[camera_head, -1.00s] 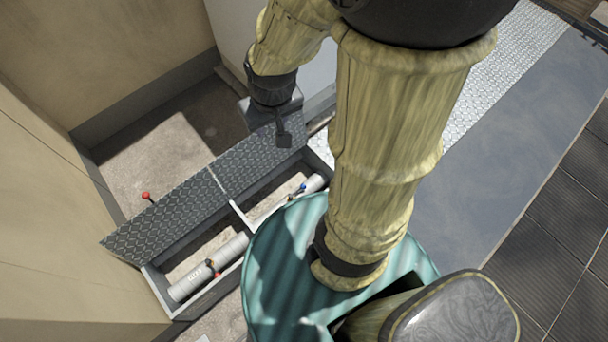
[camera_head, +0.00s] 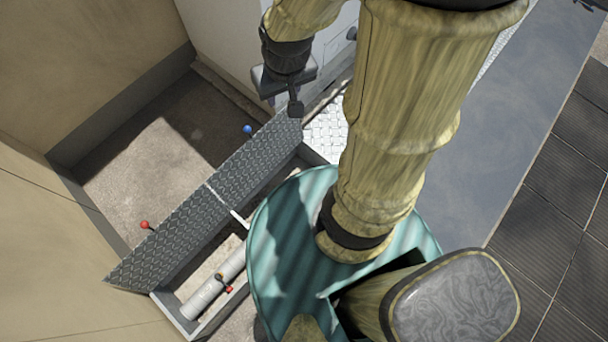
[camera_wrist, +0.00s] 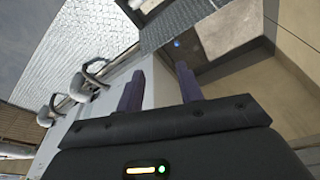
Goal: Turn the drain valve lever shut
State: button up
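A white pipe (camera_head: 205,297) lies in the open trench at lower left in the head view. A small valve with a red-tipped lever (camera_head: 228,289) sits on it. Whether this is the drain valve I cannot tell. My gripper (camera_wrist: 160,88) is open and empty in the wrist view, its two dark fingers apart. In the head view my gripper (camera_head: 294,98) is above the far right end of the raised cover, away from the red lever. My own body hides the right part of the trench.
A raised checker-plate cover (camera_head: 200,212) stands along the trench (camera_head: 170,310). A red knob (camera_head: 145,224) and a blue knob (camera_head: 248,129) show beyond its upper edge. Beige walls (camera_head: 60,215) close in the left. Bare grey floor (camera_head: 475,190) lies to the right.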

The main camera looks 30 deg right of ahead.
jog(key=shift+o, duration=1.1)
jog(key=shift+s+f, duration=0.1)
jog(key=m+y+b, duration=0.1)
jog(key=m+b, duration=1)
jog(key=b, duration=4.5)
send_over(304, 184)
jog(key=s+d, duration=0.2)
jog(key=s, duration=0.1)
jog(key=s+d+f+x, duration=0.15)
jog(key=s+x, duration=0.35)
jog(key=x, duration=1.9)
jog(key=s+d+f+x, duration=0.1)
jog(key=s+d+x, duration=0.35)
jog(key=x, duration=1.95)
jog(key=s+f+x, duration=0.2)
jog(key=s+x, duration=0.5)
jog(key=x, duration=1.8)
jog(key=shift+r+g, duration=0.4)
jog(key=shift+r, duration=0.05)
jog(key=shift+f, duration=0.15)
